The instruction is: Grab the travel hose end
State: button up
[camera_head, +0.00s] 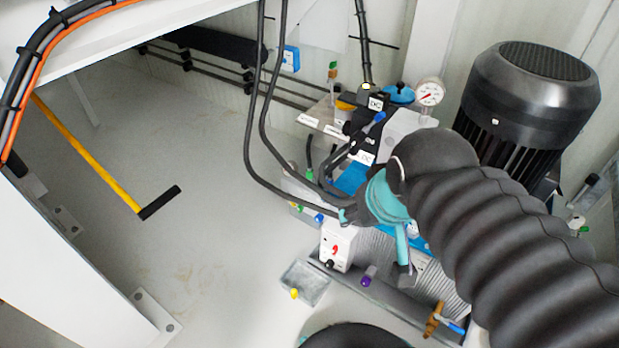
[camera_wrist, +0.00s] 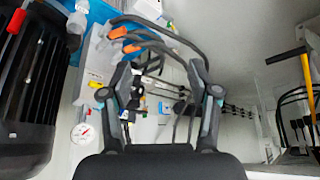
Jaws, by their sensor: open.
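Several black hoses curve across the upper part of the wrist view. Two have orange ends, an upper orange hose end (camera_wrist: 118,32) and a lower orange hose end (camera_wrist: 132,48). I cannot tell which is the travel hose, as no readable label shows. My gripper (camera_wrist: 160,72) is open and empty, its two fingers spread, with hoses visible beyond and between them. In the head view my gripper (camera_head: 376,240) is over the pump unit, partly hidden by my ribbed arm sleeve. There, hoses (camera_head: 262,175) hang down to the unit beside it.
A black motor (camera_head: 530,90) stands right of the unit, with a pressure gauge (camera_head: 429,92) near it. A white control box (camera_head: 337,247) and a small tray (camera_head: 305,283) sit at the front. A yellow-handled tool (camera_head: 100,165) lies left. The floor (camera_head: 200,190) between is clear.

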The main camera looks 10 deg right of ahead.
aim_at(310, 175)
jog(key=k, duration=1)
jog(key=u, duration=1.5)
jog(key=i, duration=0.75)
jog(key=z, duration=1.25)
